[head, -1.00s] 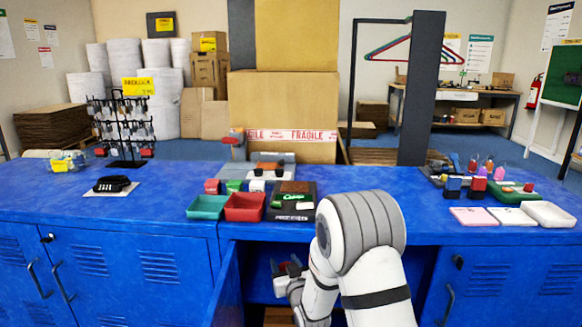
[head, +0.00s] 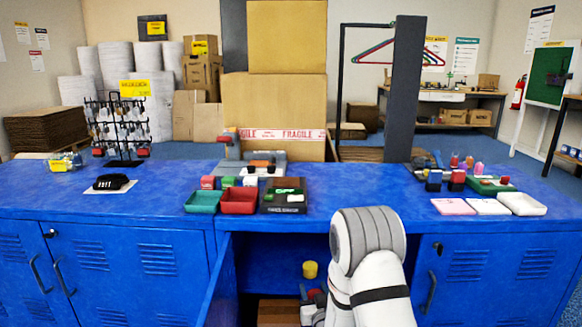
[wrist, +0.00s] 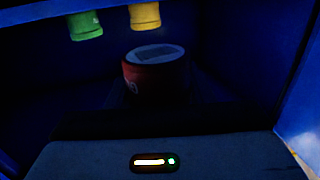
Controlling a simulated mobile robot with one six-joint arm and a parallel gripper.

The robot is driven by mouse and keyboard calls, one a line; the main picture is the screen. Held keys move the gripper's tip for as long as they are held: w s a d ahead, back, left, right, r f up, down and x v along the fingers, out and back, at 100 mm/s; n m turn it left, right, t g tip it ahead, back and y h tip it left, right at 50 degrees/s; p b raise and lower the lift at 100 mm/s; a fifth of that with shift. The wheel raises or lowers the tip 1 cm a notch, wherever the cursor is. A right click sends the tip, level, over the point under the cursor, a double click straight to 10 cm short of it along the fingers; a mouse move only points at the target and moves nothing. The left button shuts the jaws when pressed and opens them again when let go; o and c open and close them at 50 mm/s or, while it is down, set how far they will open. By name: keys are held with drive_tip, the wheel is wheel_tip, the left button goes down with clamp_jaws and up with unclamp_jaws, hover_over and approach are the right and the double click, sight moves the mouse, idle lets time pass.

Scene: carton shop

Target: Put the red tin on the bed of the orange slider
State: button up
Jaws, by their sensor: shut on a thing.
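The red tin (wrist: 157,78) is in front of my gripper in the wrist view, upright, with a pale round top. My gripper (head: 313,297) is low inside the open blue cupboard and is shut on the red tin. The fingers are too dark to make out in the wrist view. An orange part (head: 262,163) sits on a grey base at the back of the counter and looks like the orange slider. Its bed is too small to make out.
Teal (head: 204,202) and red (head: 239,201) trays are on the counter above. An open door (head: 222,285) borders the cupboard's left side.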

drive_tip(key=s+d+f+m+h, duration=0.25)
drive_tip(key=s+d+f, duration=0.2)
drive_tip(key=d, duration=0.45)
drive_tip(key=s+r+p, duration=0.2)
drive_tip(key=r+p, duration=1.6)
drive_tip(key=r, duration=0.1)
drive_tip(key=s+r+p, duration=0.2)
drive_tip(key=r+p, duration=1.6)
drive_tip(key=r, duration=0.1)
drive_tip(key=shift+a+n, duration=0.2)
drive_tip(key=shift+n, duration=0.15)
